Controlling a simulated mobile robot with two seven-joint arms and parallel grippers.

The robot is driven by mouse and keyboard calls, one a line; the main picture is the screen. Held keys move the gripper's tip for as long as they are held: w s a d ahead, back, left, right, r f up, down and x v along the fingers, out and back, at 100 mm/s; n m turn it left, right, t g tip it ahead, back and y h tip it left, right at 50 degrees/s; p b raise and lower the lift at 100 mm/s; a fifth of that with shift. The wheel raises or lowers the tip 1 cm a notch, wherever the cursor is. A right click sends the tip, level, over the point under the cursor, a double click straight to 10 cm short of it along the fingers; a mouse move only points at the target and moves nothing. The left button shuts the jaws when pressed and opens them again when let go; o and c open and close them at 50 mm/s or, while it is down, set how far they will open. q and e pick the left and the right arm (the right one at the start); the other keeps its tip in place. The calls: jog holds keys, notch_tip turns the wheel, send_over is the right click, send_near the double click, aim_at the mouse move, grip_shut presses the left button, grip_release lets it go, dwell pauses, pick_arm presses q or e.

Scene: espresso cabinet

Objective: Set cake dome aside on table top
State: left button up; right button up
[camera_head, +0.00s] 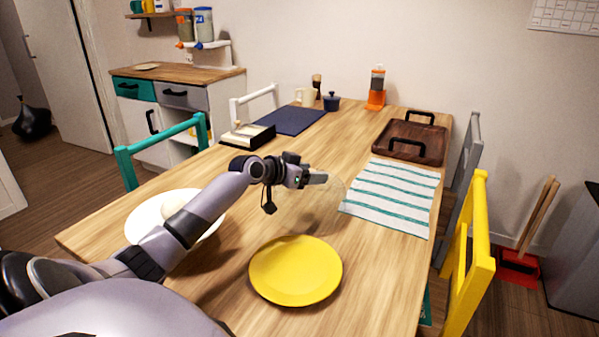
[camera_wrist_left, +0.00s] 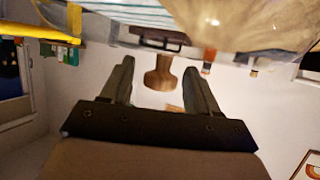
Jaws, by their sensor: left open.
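The clear glass cake dome (camera_head: 322,208) stands on the table (camera_head: 375,270) just behind the yellow plate, left of the striped towel; its outline is faint. My left gripper (camera_head: 318,180) is at the top of the dome. In the left wrist view, which is upside down, the dome's wooden knob (camera_wrist_left: 160,74) shows between the fingers, with gaps on both sides. The jaws are open. A white plate (camera_head: 137,222) with a pale round thing (camera_head: 176,203) on it lies to the left, partly hidden by my arm. My right gripper is not in view.
A yellow plate (camera_head: 295,271) lies in front of the dome. A striped towel (camera_head: 392,194) and a wooden tray (camera_head: 420,132) take up the right side. A dark blue mat (camera_head: 290,120) and an orange-based dispenser (camera_head: 376,88) stand farther back. Bare wood shows at front right.

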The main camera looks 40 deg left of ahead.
pick_arm(q)
jog(key=v, duration=1)
jog(key=shift+r, duration=0.15)
jog(key=shift+v, duration=1)
jog(key=shift+r+p, duration=0.2)
jog(key=shift+p, duration=0.15)
